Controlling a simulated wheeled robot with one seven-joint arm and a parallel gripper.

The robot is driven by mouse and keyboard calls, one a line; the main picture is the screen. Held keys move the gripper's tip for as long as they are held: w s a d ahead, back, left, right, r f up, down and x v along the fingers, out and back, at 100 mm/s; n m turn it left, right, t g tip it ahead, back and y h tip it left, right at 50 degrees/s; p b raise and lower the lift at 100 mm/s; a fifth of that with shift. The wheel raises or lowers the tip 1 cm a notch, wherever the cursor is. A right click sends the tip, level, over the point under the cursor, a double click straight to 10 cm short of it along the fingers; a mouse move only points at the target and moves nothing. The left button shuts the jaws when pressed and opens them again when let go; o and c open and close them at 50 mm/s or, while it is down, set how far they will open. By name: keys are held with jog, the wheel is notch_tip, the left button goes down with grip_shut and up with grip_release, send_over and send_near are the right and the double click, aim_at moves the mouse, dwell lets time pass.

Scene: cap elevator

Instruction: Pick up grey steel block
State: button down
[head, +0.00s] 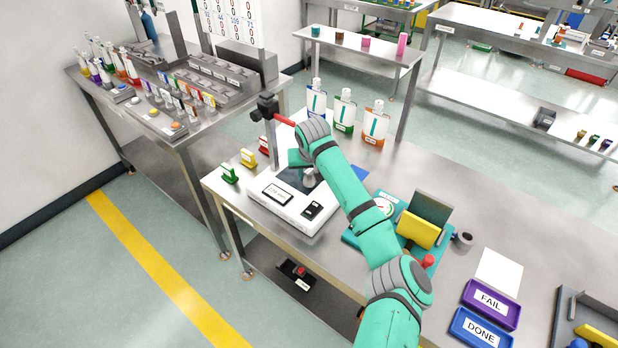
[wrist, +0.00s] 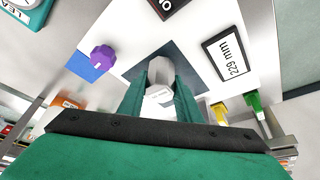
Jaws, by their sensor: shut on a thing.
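My gripper (wrist: 160,78) has its two teal fingers closed on a pale grey block (wrist: 158,99) with a small label, which I take to be the grey steel block. Part of the block is hidden by the fingers. In the head view my gripper (head: 304,166) is low over the dark square plate of the white measuring device (head: 277,214), with a grey piece (head: 308,179) at its tips. I cannot tell whether the block touches the plate. The device's display (wrist: 228,54) reads 229 mm.
A purple knob-like piece (wrist: 103,58) sits beside a blue square. Green (head: 229,173) and yellow (head: 248,158) pieces stand left. Labelled bottles (head: 344,112) stand behind. FAIL (head: 490,303) and DONE (head: 480,328) trays lie front right.

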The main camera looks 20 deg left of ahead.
jog(key=s+d+r, duration=0.2)
jog(key=s+r, duration=0.3)
jog(key=s, duration=0.1)
jog(key=s+d+r, duration=0.2)
jog(key=s+r, duration=0.4)
jog(key=s, duration=0.1)
jog(key=shift+s+d+r, duration=0.15)
jog(key=shift+d+r, duration=0.15)
